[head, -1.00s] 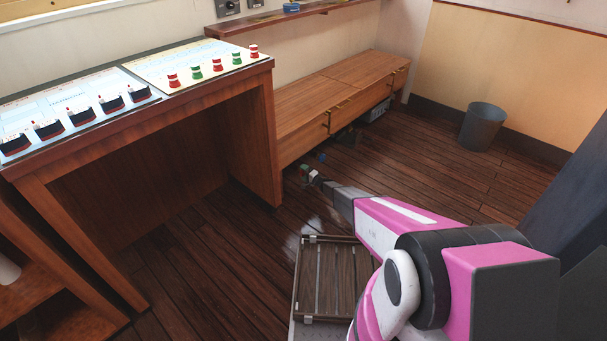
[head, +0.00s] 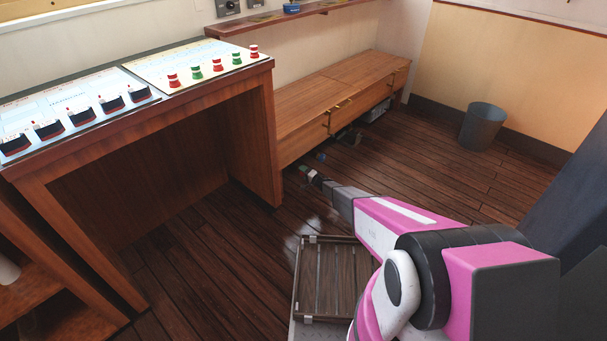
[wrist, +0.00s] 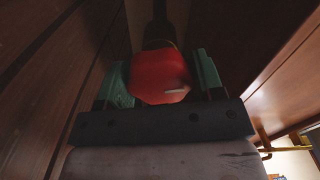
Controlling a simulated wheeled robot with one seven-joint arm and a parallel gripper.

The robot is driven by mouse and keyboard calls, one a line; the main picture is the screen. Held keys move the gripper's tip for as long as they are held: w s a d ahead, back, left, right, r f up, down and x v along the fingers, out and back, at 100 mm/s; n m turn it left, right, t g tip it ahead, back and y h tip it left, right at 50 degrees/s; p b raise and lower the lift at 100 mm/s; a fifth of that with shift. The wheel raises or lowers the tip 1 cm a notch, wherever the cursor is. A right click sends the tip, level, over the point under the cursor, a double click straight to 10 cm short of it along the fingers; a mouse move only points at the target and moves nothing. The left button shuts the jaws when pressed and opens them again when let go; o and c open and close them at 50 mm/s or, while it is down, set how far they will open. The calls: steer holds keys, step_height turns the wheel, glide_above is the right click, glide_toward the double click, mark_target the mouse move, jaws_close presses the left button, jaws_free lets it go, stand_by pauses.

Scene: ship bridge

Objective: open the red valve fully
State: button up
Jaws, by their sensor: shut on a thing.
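The red valve (wrist: 159,79) shows in the wrist view as a rounded red knob with a small pale mark, on a dark stem behind it. My gripper (wrist: 162,82) has its two green fingers on either side of the knob and is shut on it. In the head view my gripper (head: 306,171) is low beside the wooden bench, small and partly hidden by my arm. The valve cannot be made out clearly there. How far it is turned cannot be told.
A wooden bench (head: 330,95) with brass handles runs along the wall. A small blue object (head: 320,157) is near its base. The control desk (head: 270,130) stands left of my arm. A grey bin (head: 483,127) stands farther right.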

steer(key=n, duration=2)
steer(key=shift+n, duration=0.3)
steer(key=n, duration=0.4)
steer(key=shift+n, duration=0.3)
steer(key=n, duration=0.4)
steer(key=shift+d+n, duration=0.1)
steer(key=shift+n, duration=2)
